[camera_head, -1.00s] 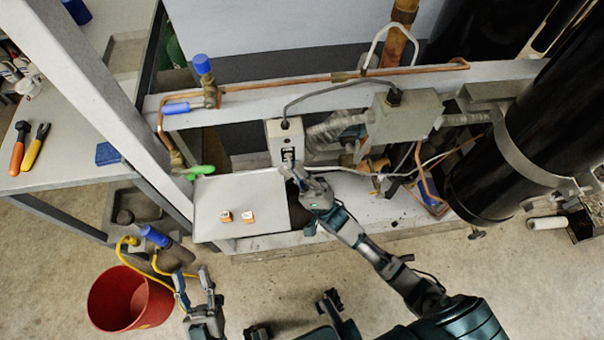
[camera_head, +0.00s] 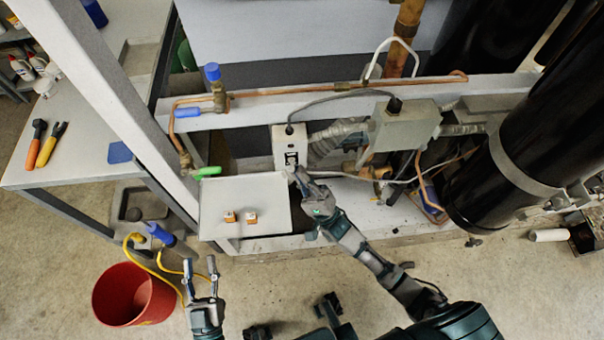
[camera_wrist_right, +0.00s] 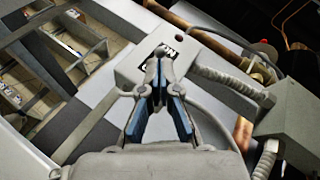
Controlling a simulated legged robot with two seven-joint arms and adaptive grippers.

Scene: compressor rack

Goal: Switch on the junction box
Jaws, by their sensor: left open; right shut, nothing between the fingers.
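The junction box (camera_head: 290,145) is a small pale upright box on the rack's beam, with a dark switch panel (camera_head: 291,158) on its front and a grey cable from its top. My right gripper (camera_head: 297,174) is shut and empty, just below and in front of the panel. In the right wrist view the junction box (camera_wrist_right: 150,60) lies beyond my shut fingertips (camera_wrist_right: 160,55), which cover part of the panel. I cannot tell whether they touch it, nor the switch's position. My left gripper (camera_head: 201,268) is open and empty, low over the floor beside the red bucket.
A pale tray (camera_head: 240,190) with two small orange-white parts sits left of my right gripper. A grey box (camera_head: 405,125), copper pipes and a black cylinder (camera_head: 520,150) crowd the right. A red bucket (camera_head: 130,295) stands on the floor. A table with tools is at left.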

